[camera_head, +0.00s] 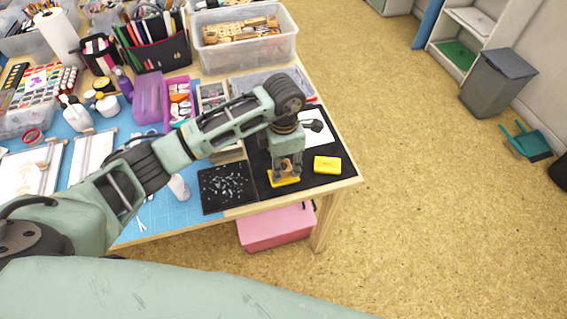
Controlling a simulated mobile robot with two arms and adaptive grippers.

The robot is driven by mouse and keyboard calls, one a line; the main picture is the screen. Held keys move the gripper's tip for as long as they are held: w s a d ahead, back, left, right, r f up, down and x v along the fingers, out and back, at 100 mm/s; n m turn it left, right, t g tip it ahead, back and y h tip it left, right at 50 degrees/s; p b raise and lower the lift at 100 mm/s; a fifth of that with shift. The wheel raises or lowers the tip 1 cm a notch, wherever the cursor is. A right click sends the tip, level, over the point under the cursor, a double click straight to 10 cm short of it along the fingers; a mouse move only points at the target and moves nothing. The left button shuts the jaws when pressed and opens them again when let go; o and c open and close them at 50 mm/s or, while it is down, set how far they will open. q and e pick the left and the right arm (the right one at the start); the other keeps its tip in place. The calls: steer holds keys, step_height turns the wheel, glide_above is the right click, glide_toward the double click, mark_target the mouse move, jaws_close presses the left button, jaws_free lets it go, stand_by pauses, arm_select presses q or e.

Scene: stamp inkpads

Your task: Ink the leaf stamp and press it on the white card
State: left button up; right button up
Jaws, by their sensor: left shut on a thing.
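My left gripper (285,173) points down over the black mat (328,184) at the table's right corner. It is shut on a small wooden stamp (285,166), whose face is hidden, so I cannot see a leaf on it. Right under the stamp is a yellow inkpad (283,182), partly covered by the gripper; I cannot tell whether they touch. A second yellow pad or lid (327,164) lies to the right. The white card (317,135) lies behind on the mat, partly covered by my arm. My right gripper is not in view.
A black speckled tray (228,187) lies left of the mat. Behind stand a clear bin of wooden stamps (243,34), a purple box (179,100) and a pencil caddy (152,45). The table's right and front edges are close to the mat.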

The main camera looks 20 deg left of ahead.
mark_target(284, 166)
arm_select(q)
steer(key=shift+r, duration=0.1)
steer(key=shift+r+p, duration=1.8)
steer(key=shift+r, duration=0.95)
